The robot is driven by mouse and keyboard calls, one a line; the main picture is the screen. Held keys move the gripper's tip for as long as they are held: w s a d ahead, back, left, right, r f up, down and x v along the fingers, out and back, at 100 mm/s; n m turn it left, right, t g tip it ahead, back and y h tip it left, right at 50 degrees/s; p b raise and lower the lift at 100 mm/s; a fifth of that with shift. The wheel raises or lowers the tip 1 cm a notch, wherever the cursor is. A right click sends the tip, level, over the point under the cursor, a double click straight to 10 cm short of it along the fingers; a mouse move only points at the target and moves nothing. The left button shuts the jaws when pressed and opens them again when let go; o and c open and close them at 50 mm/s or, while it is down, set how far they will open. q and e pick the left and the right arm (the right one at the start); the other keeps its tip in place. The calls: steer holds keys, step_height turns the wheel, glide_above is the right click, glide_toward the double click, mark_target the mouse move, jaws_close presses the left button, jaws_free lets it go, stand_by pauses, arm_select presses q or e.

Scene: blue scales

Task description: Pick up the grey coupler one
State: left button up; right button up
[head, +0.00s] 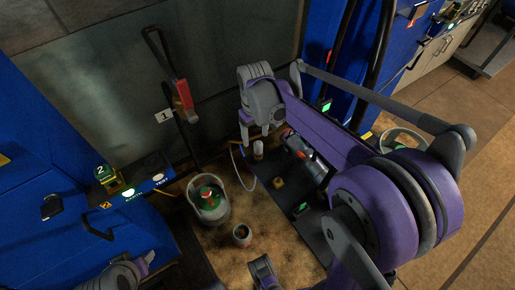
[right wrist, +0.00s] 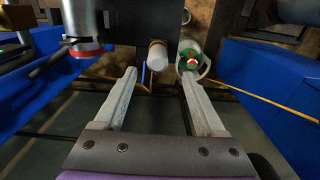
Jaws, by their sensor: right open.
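A small pale grey cylinder, which looks like the grey coupler (head: 258,150), stands on the dark board just below my right gripper (head: 257,133) in the head view. In the right wrist view the coupler (right wrist: 158,56) appears just beyond the fingertips, in line with the gap between them. My right gripper (right wrist: 158,74) is open and empty, with its two fingers spread apart. My left gripper (head: 142,264) is at the lower left of the head view, far from the coupler; its finger opening is unclear.
A grey bucket (head: 220,211) with a green and red item inside stands left of the board. A small cup (head: 242,235) stands below it. A yellowish block (head: 278,182) lies on the dark board (head: 264,170). Blue cabinets (head: 40,120) flank the space.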

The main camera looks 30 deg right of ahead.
mark_target(258, 143)
steer(key=shift+f, duration=0.75)
steer(key=f, duration=0.3)
steer(key=s+f, duration=0.1)
steer(key=shift+d+f+b, duration=0.2)
steer(key=shift+d+b, duration=0.1)
steer(key=shift+b, duration=0.05)
steer(key=shift+f, duration=0.3)
jaws_close()
